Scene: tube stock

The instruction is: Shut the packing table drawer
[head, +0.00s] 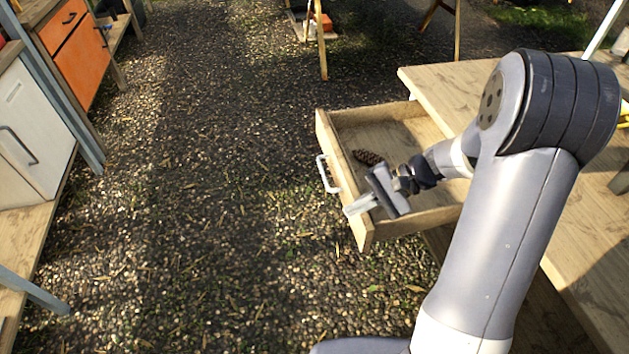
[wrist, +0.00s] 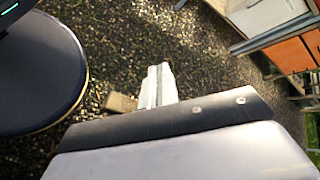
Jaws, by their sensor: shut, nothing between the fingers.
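The packing table drawer (head: 343,195) is a wooden drawer pulled well out from under the wooden packing table (head: 440,85) in the head view. A white handle (head: 327,174) is on its front panel. A brown pine cone (head: 369,157) lies inside. My gripper (head: 349,210) is shut and empty, and in the head view it overlaps the drawer's near part and front panel. I cannot tell if it touches the panel. In the wrist view, my gripper's fingers (wrist: 158,86) are together, with a small piece of light wood (wrist: 120,102) beside them.
Gravel ground (head: 200,180) lies open in front of the drawer. At the left stand a white cabinet (head: 32,130) and an orange cabinet (head: 75,50) on a wooden bench. Wooden trestle legs (head: 321,45) stand at the back.

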